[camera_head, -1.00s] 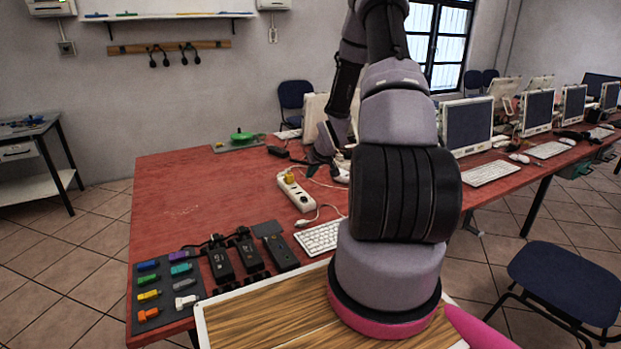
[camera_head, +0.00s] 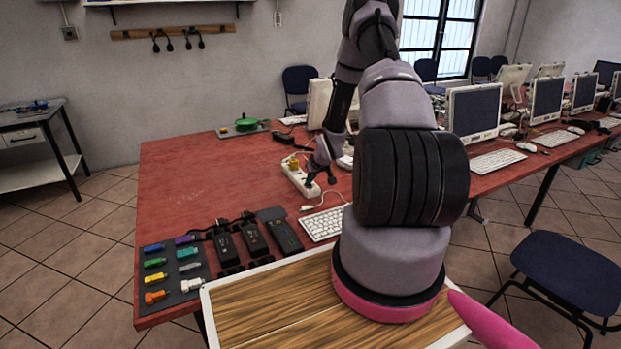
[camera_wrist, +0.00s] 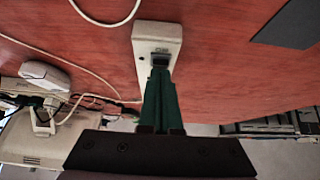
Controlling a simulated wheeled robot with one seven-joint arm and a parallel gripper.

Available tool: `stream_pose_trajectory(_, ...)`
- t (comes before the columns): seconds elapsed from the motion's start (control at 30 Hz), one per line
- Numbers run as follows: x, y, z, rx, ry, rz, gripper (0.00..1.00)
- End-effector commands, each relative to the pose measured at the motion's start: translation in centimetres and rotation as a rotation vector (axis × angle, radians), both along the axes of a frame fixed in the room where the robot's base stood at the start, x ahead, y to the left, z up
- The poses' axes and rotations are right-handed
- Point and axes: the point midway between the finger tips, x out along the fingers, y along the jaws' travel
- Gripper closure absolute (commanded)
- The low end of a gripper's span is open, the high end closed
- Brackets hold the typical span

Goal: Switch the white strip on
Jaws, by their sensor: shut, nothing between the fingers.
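In the wrist view, the strip's white end (camera_wrist: 145,42) is just beyond my fingertips. A dark switch (camera_wrist: 160,57) shows on that end, and its on or off state cannot be told. My gripper (camera_head: 313,181) is over the near end of the strip in the head view. Its green fingers (camera_wrist: 160,72) are shut with nothing between them, pointing at the switch. Their tips overlap the switch's lower edge, and contact cannot be told.
A white keyboard (camera_head: 322,224) and black adapters (camera_head: 254,238) lie nearer on the table (camera_head: 195,175). Coloured connectors lie on a dark mat (camera_head: 203,269) at the left. A pale cable (camera_wrist: 75,60) runs beside the strip.

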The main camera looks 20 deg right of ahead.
Motion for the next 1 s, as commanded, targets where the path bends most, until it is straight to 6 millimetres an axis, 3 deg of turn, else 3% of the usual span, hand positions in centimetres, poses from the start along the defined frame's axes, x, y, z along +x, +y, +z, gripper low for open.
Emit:
stream_pose_trajectory(0.17, -0.5, 0.0, -0.9, 0.001, 0.004, 0.0, 1.0)
stream_pose_trajectory(1.0, 1.1, 0.1, 0.1, 0.0, 0.0, 0.0, 1.0)
